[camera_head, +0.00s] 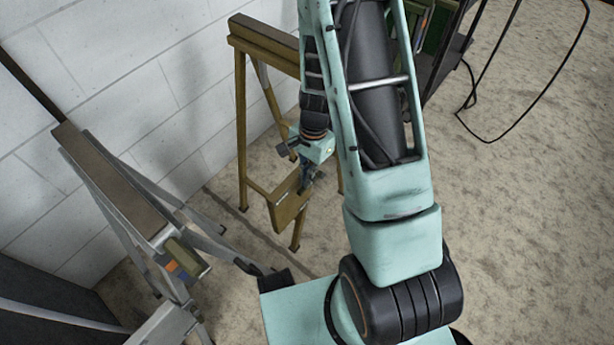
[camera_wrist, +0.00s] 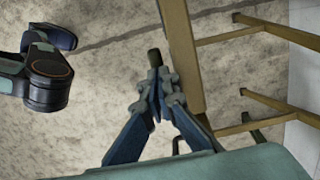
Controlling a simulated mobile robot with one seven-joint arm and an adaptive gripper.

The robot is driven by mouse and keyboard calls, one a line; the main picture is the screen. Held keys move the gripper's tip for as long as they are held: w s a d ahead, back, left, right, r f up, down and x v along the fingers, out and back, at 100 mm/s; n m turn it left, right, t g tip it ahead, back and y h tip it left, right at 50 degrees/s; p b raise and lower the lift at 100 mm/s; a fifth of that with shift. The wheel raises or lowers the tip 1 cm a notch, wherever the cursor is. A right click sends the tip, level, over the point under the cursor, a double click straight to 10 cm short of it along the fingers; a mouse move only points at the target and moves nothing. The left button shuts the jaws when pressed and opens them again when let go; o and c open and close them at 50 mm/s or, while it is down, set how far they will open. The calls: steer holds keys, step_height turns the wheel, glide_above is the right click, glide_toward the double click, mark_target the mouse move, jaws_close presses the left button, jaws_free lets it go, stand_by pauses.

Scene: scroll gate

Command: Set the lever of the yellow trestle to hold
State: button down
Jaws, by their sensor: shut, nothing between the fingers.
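The yellow trestle (camera_head: 242,120) stands by the wall in the upper middle of the head view. A yellow panel (camera_head: 284,208) hangs on its near side. In the wrist view the panel's edge (camera_wrist: 181,50) runs just right of my fingers, and the trestle's legs (camera_wrist: 262,104) reach right. My gripper (camera_head: 306,186) is at the panel's upper right edge. In the wrist view my gripper (camera_wrist: 155,58) is shut, its dark fingertips together and empty, close beside the panel; I cannot tell if they touch. I cannot make out the lever; the gripper and panel may hide it.
A grey trestle (camera_head: 112,185) with a brown top stands at left, with a box (camera_head: 183,262) marked orange and blue on it. A white block wall (camera_head: 150,70) runs behind. A dark rack (camera_head: 447,50) stands at upper right, with a black cable (camera_head: 545,90). Floor at right is mostly clear.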

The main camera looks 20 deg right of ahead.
mark_target(302, 190)
steer(key=shift+s+a+f+t+h, duration=0.2)
steer(key=shift+a+f+t+h, duration=0.1)
steer(key=shift+t+h, duration=0.1)
steer(key=shift+s+a+f+t+h+p, duration=0.15)
steer(key=shift+f+t+h+p, duration=0.25)
steer(key=shift+h, duration=0.1)
steer(key=shift+s+a+f+t+h+p, duration=0.15)
steer(key=shift+f+t+h+p, duration=0.2)
steer(key=shift+h, duration=0.15)
steer(key=shift+s+a+f+t+h+p, duration=0.15)
steer(key=shift+f+t+h+p, duration=0.45)
steer(key=shift+h, duration=0.4)
steer(key=shift+f+t+h, duration=0.85)
steer(key=shift+f+h, duration=0.25)
steer(key=shift+a+b+x, duration=0.15)
steer(key=shift+b+x, duration=0.4)
steer(key=shift+x, duration=1)
steer(key=shift+a+b+x, duration=0.1)
steer(key=shift+b+x, duration=0.45)
steer(key=shift+x, duration=0.95)
steer(key=shift+f, duration=0.25)
steer(key=shift+r, duration=0.1)
